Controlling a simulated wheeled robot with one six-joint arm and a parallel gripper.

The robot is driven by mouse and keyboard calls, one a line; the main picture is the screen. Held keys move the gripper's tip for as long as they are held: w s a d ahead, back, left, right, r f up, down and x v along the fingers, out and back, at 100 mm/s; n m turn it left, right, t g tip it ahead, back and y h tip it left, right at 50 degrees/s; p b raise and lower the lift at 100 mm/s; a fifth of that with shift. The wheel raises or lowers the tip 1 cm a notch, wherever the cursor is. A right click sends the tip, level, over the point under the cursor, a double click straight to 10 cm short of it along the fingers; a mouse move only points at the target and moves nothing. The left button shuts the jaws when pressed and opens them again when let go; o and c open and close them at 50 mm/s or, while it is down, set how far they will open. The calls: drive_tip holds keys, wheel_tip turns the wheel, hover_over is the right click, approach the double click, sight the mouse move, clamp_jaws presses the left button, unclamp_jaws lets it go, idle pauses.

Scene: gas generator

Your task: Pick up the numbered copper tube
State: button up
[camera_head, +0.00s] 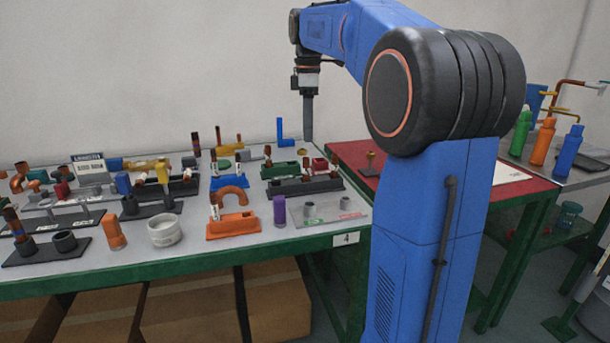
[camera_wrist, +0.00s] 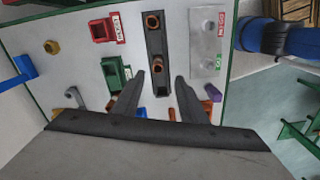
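In the wrist view, a dark grey rack (camera_wrist: 155,43) holds two upright copper-coloured tubes: an upper tube (camera_wrist: 152,21) and a lower tube (camera_wrist: 157,64). I cannot read a number on either. The rack (camera_head: 320,186) also shows in the head view near the table's right side, with a copper tube (camera_head: 334,161) standing at its right end. My gripper (camera_wrist: 160,77) is open and empty, above the table, with its fingertips framing the lower tube from above. In the head view my gripper (camera_head: 307,138) points down behind the rack, seen edge-on.
A green holder (camera_wrist: 117,74) and a red holder (camera_wrist: 101,29) stand left of the rack. A pale plate (camera_wrist: 207,40) with grey posts lies right of it, near a purple cylinder (camera_wrist: 212,92).

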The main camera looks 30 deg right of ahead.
sight(306, 158)
wheel_tip(306, 158, down, 6)
drive_tip(key=shift+f, duration=0.2)
drive_tip(key=shift+w+f, duration=0.15)
drive_tip(key=shift+f, duration=1.15)
drive_tip(key=shift+w+f, duration=0.15)
drive_tip(key=shift+f, duration=1.1)
clamp_jaws()
